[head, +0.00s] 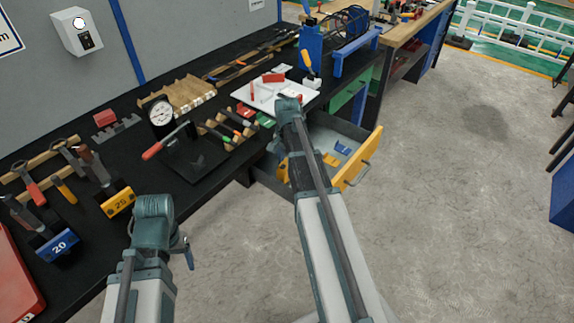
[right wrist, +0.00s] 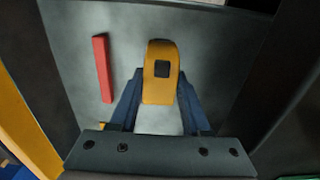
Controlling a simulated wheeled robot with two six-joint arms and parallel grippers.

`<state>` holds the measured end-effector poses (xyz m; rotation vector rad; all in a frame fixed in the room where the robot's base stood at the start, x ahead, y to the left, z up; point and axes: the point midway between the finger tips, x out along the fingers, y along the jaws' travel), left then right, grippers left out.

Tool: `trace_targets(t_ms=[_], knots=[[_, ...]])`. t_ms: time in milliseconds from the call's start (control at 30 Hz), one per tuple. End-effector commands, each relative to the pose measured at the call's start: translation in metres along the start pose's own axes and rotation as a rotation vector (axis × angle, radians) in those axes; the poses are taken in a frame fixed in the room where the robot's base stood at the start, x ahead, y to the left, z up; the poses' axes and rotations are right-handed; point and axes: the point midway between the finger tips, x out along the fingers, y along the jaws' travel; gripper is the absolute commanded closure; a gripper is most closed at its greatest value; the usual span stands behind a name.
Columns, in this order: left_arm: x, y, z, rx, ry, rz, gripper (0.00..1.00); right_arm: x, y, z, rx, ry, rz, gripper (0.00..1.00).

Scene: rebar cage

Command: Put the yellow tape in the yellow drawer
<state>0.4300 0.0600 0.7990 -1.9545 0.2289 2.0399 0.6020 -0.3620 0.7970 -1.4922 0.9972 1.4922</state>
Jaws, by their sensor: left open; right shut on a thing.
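The yellow tape (right wrist: 160,92), with a dark square on it, is between the fingers of my right gripper (right wrist: 159,84) in the right wrist view. That gripper is shut on it, over the grey inside of a drawer. The yellow drawer (head: 360,157) stands pulled open under the bench in the head view; its yellow front also shows at the left of the right wrist view (right wrist: 24,115). I cannot tell whether the tape touches the drawer floor. In the head view my right arm mostly hides its gripper and the tape. My left gripper (head: 188,252) is open and empty, in front of the bench.
A red bar (right wrist: 102,68) lies in the drawer beside the tape. Blue pieces (head: 342,148) show near the drawer front. The black bench (head: 130,150) holds tools, a dial gauge (head: 161,113) and a white tray (head: 283,97).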

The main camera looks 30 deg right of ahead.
Motion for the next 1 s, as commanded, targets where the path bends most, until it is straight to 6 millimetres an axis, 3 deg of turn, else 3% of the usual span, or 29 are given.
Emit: trace_targets(t_ms=[33, 67, 200, 667, 1000], knots=[[0.003, 0.000, 0.000, 0.000, 0.000, 0.000, 0.23, 0.003, 0.000, 0.000, 0.000, 0.000, 0.000, 1.00], [0.002, 0.000, 0.000, 0.000, 0.000, 0.000, 0.23, 0.002, 0.000, 0.000, 0.000, 0.000, 0.000, 0.49], [0.002, 0.000, 0.000, 0.000, 0.000, 0.000, 0.23, 0.002, 0.000, 0.000, 0.000, 0.000, 0.000, 0.24], [-0.003, 0.000, 0.000, 0.000, 0.000, 0.000, 0.23, -0.003, 0.000, 0.000, 0.000, 0.000, 0.000, 0.23], [-0.039, -0.004, 0.002, -0.001, 0.000, 0.000, 0.23, -0.039, 0.000, 0.000, 0.000, 0.000, 0.000, 0.23]])
